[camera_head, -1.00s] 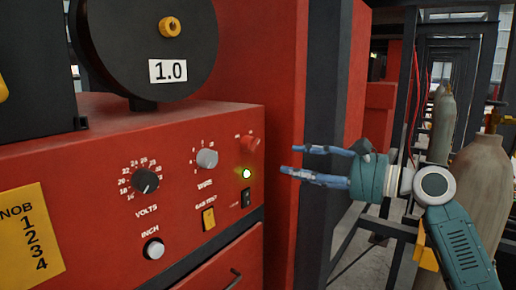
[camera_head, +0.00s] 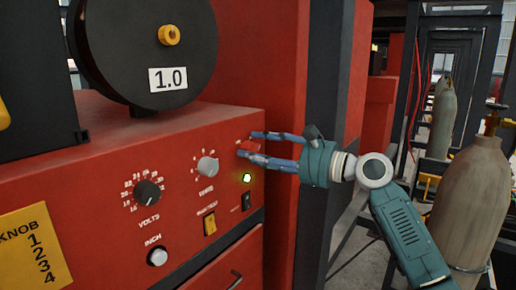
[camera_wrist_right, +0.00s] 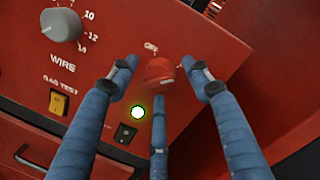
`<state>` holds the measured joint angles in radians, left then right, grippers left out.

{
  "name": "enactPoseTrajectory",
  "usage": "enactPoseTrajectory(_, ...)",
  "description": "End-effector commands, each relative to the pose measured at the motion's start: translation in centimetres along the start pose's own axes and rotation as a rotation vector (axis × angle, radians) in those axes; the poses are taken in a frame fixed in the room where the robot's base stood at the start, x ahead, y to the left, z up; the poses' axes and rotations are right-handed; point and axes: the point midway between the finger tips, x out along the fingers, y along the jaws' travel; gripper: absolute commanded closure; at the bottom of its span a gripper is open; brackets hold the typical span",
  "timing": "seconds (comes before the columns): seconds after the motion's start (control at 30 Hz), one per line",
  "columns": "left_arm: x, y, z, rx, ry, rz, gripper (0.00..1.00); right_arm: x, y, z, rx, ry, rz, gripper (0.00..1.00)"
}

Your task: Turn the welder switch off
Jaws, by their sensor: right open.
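The welder (camera_head: 110,185) is a red machine with a sloped front panel on the left of the head view. Its red switch knob (camera_wrist_right: 160,71) sits at the panel's upper right, beside an "OFF" label in the wrist view. A green lamp (camera_head: 247,178) glows below it. My right gripper (camera_head: 244,144) is open, its blue fingers spread around the red knob; in the wrist view they lie on both sides and below it. I cannot tell whether they touch it. In the head view the fingers partly hide the knob. My left gripper is not in view.
The panel also carries a black volts knob (camera_head: 147,193), a grey wire knob (camera_head: 207,167), a yellow gas test switch (camera_head: 210,225), a white inch button (camera_head: 157,256) and a small black rocker (camera_head: 246,201). Gas cylinders (camera_head: 467,205) stand at right.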

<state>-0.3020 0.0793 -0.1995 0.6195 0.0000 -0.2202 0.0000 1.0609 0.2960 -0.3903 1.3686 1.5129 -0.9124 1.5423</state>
Motion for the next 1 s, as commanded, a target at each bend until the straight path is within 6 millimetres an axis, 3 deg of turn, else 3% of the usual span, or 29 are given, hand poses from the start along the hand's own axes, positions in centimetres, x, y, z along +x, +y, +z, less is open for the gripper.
enactPoseTrajectory(0.2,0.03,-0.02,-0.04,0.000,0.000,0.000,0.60,0.02,0.02,-0.04,0.000,0.000,0.000,0.51)
enactPoseTrajectory(0.43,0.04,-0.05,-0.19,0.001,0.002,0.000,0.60,-0.01,0.01,-0.06,0.000,0.001,0.000,0.96)
enactPoseTrajectory(0.77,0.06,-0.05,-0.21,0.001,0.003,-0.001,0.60,-0.03,0.00,-0.09,-0.024,0.003,0.002,0.96)
enactPoseTrajectory(1.0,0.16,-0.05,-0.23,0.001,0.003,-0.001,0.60,-0.04,-0.08,-0.07,-0.139,0.009,0.010,0.96)
